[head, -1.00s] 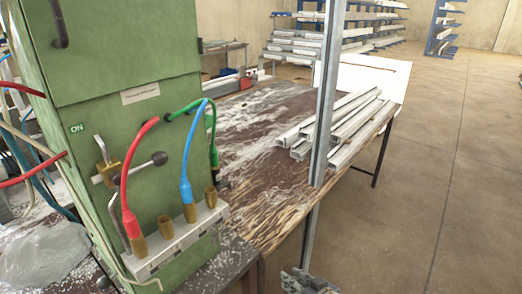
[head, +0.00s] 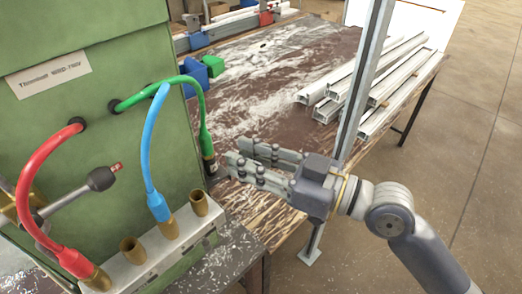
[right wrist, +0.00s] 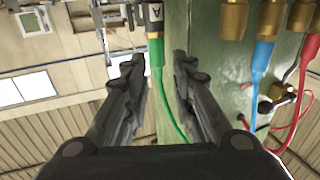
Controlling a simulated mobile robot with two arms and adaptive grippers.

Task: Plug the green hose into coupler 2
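The green hose (head: 196,84) comes out of the green cabinet and hangs down, its dark-banded end (head: 209,165) beside the coupler block (head: 186,254). The block carries several brass couplers in a row. The red hose (head: 32,190) is in the nearest one and the blue hose (head: 147,165) in another. The coupler between them (head: 132,250) and the far end one (head: 199,203) are empty; no numbers are readable. My right gripper (head: 233,163) is open, pointing left at the green hose end. In the right wrist view the hose (right wrist: 155,52) shows between the spread fingers (right wrist: 155,75).
A lever with a dark knob (head: 101,179) sticks out of the cabinet (head: 130,65) near the red hose. A metal post (head: 365,85) stands behind my right gripper. Aluminium profiles (head: 372,85) lie on the worn bench (head: 270,75).

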